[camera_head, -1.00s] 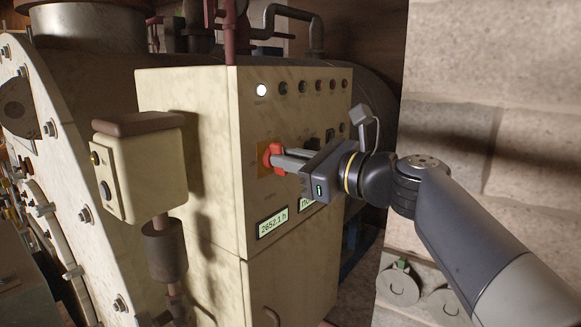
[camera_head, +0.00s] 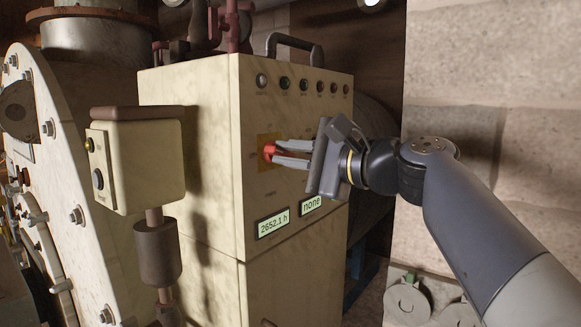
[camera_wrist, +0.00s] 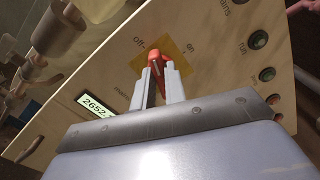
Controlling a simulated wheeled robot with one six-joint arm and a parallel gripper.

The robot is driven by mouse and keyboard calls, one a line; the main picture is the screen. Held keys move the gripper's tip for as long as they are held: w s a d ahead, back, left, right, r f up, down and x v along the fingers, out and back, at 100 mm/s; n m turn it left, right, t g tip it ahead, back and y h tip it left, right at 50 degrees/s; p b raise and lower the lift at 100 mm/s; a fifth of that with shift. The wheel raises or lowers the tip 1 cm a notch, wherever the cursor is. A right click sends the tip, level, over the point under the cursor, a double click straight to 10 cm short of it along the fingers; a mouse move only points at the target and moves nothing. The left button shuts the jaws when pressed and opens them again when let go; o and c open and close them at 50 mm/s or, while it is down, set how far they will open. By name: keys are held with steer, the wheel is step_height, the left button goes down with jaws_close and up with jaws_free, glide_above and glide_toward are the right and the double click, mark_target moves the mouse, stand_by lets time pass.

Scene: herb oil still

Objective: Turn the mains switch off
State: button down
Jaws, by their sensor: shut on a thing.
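The mains switch is a red rotary handle (camera_head: 268,152) on a yellow plate (camera_head: 262,166) on the cream cabinet's front. In the wrist view the red handle (camera_wrist: 150,59) stands between the "Off" and "on" labels, with its end nearer "Off". My gripper (camera_head: 277,154) is shut on the handle, with a finger on each side in the wrist view (camera_wrist: 157,72). The fingers hide part of the handle. The lamp (camera_head: 262,80) at the left end of the row above the switch is dark.
Two displays (camera_head: 273,224) sit below the switch; the right one (camera_head: 312,205) reads "none". A cream box on a post (camera_head: 137,165) stands left of the cabinet. A stone wall (camera_head: 500,80) is at right.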

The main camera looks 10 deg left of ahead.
steer(key=shift+f+n+b, duration=0.15)
steer(key=shift+n+b, duration=0.5)
steer(key=shift+n, duration=0.45)
steer(key=shift+f+n+b, duration=0.1)
steer(key=shift+n+b, duration=0.55)
steer(key=shift+n, duration=0.45)
steer(key=c, duration=1.5)
jaws_free()
steer(key=shift+o, duration=0.2)
steer(key=shift+r, duration=0.1)
steer(key=b+v, duration=0.2)
steer(key=v, duration=0.9)
steer(key=shift+w, duration=0.1)
